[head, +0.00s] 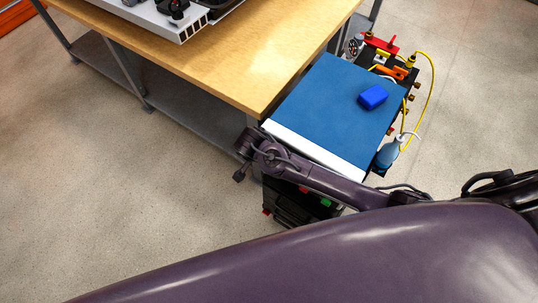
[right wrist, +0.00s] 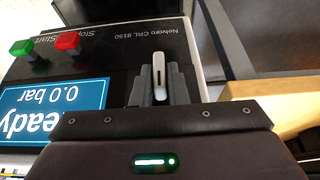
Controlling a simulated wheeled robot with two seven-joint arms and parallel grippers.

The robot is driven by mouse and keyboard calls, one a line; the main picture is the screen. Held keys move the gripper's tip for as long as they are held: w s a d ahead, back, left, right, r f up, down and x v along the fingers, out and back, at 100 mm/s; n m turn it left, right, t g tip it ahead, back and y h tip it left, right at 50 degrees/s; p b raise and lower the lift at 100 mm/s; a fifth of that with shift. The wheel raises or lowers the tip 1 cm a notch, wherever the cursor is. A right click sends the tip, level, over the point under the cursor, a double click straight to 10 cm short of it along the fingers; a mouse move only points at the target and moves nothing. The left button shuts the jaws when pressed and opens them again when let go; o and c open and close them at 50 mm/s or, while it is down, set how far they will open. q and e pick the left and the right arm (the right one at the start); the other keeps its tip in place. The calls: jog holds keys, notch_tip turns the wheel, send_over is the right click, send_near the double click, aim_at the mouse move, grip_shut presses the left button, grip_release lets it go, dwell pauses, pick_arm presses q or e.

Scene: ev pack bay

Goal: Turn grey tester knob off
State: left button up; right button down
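The grey tester knob (right wrist: 160,72) is a light grey bar with a dark line on its face, on the black front panel of the tester (right wrist: 120,70). My right gripper (right wrist: 160,84) has its dark stepped fingers close against both sides of the knob and appears shut on it. The knob stands lengthwise in the right wrist view. In the head view the tester (head: 290,208) shows below the blue-topped surface, partly hidden by my right arm; the knob and right fingertips cannot be made out there. My left gripper is not in view.
A green start button (right wrist: 21,48), a red stop button (right wrist: 68,41) and a blue display (right wrist: 60,105) reading 0.0 bar are left of the knob. A wooden bench (head: 235,50) stands beside the blue top (head: 325,105), which carries a blue block (head: 373,97).

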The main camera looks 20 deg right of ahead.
dwell(0.3)
jog(key=shift+w+a+r+g+h+p, duration=0.1)
jog(key=shift+g+h+p, duration=0.3)
jog(key=shift+g+p, duration=0.1)
jog(key=shift+w+a+n+g+h, duration=0.1)
jog(key=shift+n+g+h, duration=0.3)
jog(key=shift+g+h, duration=0.4)
jog(key=shift+w+a+f+n+g+h+b, duration=0.15)
jog(key=shift+n+g+h+b, duration=0.1)
jog(key=shift+g+h+b, duration=0.6)
jog(key=shift+d+f+n+g+h+b, duration=0.15)
jog(key=shift+n+g+h+b, duration=0.1)
jog(key=shift+g+h+b, duration=0.6)
jog(key=shift+a+g, duration=0.1)
jog(key=shift+g, duration=0.2)
jog(key=c, duration=1.5)
grip_release()
